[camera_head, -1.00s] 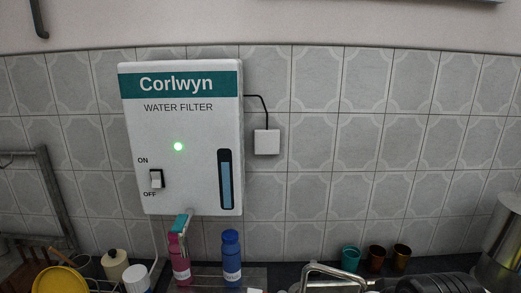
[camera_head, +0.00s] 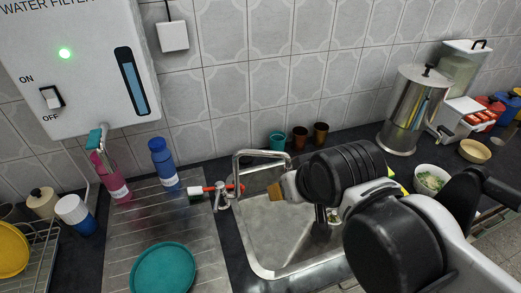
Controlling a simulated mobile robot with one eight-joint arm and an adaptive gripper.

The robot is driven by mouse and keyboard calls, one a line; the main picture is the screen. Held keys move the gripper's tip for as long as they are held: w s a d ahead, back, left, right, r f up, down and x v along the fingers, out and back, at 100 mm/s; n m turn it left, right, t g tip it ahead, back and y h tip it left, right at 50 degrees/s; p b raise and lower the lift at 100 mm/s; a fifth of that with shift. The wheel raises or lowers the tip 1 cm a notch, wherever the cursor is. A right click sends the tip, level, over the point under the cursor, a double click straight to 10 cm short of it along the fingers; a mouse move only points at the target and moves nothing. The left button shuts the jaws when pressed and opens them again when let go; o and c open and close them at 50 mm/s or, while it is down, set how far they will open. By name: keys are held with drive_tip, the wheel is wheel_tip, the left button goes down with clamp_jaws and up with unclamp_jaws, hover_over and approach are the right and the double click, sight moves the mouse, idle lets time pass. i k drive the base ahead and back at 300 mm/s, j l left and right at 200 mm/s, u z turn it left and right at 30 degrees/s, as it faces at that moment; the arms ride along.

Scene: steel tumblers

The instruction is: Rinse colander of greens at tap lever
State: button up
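A white bowl-shaped vessel (camera_head: 424,184) holding chopped greens stands on the dark counter right of the sink, partly behind my arm. I cannot tell whether it has holes. The steel tap (camera_head: 237,165) arches over the left side of the sink. A silver lever-like part (camera_head: 222,198) sits at its base, beside a red stick. My gripper (camera_head: 320,222) is over the right part of the sink, left of the greens and apart from them. My dark arm links cover much of it, so its opening is unclear.
The steel sink (camera_head: 272,222) looks empty where visible. A teal plate (camera_head: 163,270) lies on the drainboard. Pink (camera_head: 110,178) and blue (camera_head: 163,163) bottles stand at the back left. Several small cups line the wall. A steel urn (camera_head: 408,110) and beige bowl (camera_head: 474,150) stand right.

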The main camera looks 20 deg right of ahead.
sight(219, 187)
drive_tip(key=z, duration=1.95)
drive_tip(key=u, duration=2.45)
drive_tip(key=k+l+u, duration=0.1)
drive_tip(key=k, duration=1.1)
